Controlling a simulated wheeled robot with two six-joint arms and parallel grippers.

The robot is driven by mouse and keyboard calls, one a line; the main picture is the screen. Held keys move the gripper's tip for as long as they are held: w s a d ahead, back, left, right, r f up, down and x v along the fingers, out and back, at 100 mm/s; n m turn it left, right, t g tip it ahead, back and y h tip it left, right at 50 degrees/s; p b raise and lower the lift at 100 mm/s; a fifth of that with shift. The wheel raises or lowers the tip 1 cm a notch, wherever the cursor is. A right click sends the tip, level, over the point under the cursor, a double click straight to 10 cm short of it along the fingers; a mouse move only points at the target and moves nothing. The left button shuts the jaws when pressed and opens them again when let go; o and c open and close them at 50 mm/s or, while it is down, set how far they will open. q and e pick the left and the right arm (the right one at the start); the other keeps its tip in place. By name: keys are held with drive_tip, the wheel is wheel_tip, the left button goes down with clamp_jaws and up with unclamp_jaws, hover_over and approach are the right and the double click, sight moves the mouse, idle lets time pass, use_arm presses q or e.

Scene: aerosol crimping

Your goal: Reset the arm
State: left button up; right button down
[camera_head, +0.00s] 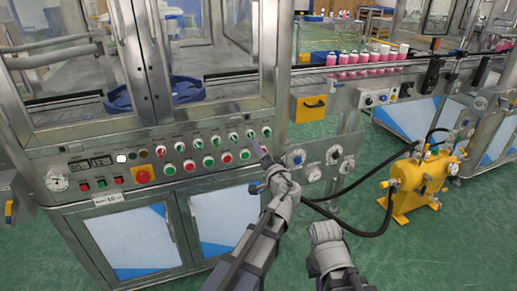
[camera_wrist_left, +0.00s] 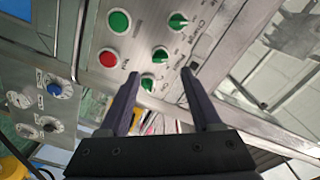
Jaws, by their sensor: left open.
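My left arm reaches up from the bottom of the head view, and its gripper (camera_head: 262,154) is near the right end of the machine's control panel (camera_head: 60,158). In the left wrist view the gripper (camera_wrist_left: 160,73) is open, with nothing between its two dark fingers. Green switches (camera_wrist_left: 178,21) and a red button (camera_wrist_left: 109,58) lie beyond the fingertips; I cannot tell whether a finger touches the lowest switch. My right forearm shows at the bottom of the head view, but its fingers cannot be seen.
A yellow tank (camera_head: 408,180) with black hoses stands on the green floor to the right. Several pink bottles (camera_head: 362,57) stand on the conveyor at the back. A side panel with round dials (camera_head: 334,154) is right of my left gripper. A red emergency button (camera_head: 143,174) is at the left.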

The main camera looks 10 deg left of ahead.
use_arm(q)
drive_tip(key=s+d+g+h+p, duration=0.3)
drive_tip(key=s+p, duration=0.4)
drive_tip(key=s, duration=0.3)
drive_tip(key=s+d+g+h+p, duration=0.3)
drive_tip(key=s+d+g+p, duration=0.2)
drive_tip(key=s+g+p, duration=0.2)
drive_tip(key=s+d+r+n+g+h+p, duration=0.1)
drive_tip(key=s+d+g+p, duration=0.3)
drive_tip(key=s+p, duration=0.5)
drive_tip(key=s+g+h, duration=0.1)
drive_tip(key=s, duration=0.2)
drive_tip(key=shift+s+d+h, duration=0.35)
drive_tip(key=shift+h, duration=0.05)
drive_tip(key=shift+w, duration=0.1)
